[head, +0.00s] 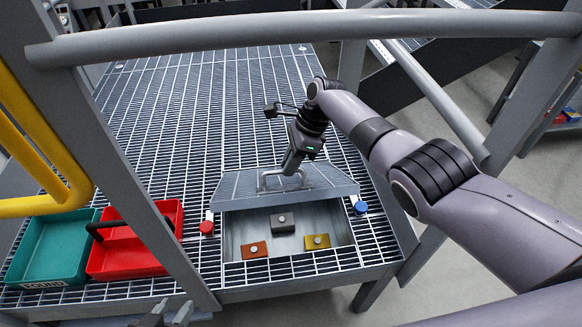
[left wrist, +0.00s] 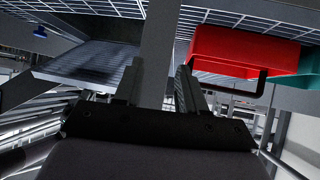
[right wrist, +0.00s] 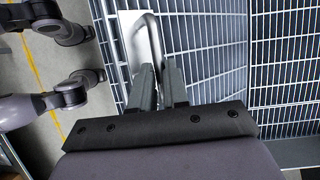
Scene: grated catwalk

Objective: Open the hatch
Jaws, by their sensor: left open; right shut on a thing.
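The hatch (head: 235,187) is a grated grey panel with a bent metal handle (head: 264,180), set in the catwalk. It stands raised, and the shallow metal compartment (head: 235,235) in front of it is exposed. My right gripper (head: 288,172) is shut on the handle; the right wrist view shows the handle (right wrist: 152,38) between its fingers (right wrist: 159,78). My left gripper (head: 168,316) is open and empty at the bottom edge, away from the hatch.
A red knob (head: 207,228) and a blue knob (head: 360,208) flank the opening. A red bin (head: 125,255) with a black handle and a teal bin (head: 45,250) stand at left. A grey rail (head: 300,27) and post (head: 130,180) cross the view. The grating (head: 190,100) behind is clear.

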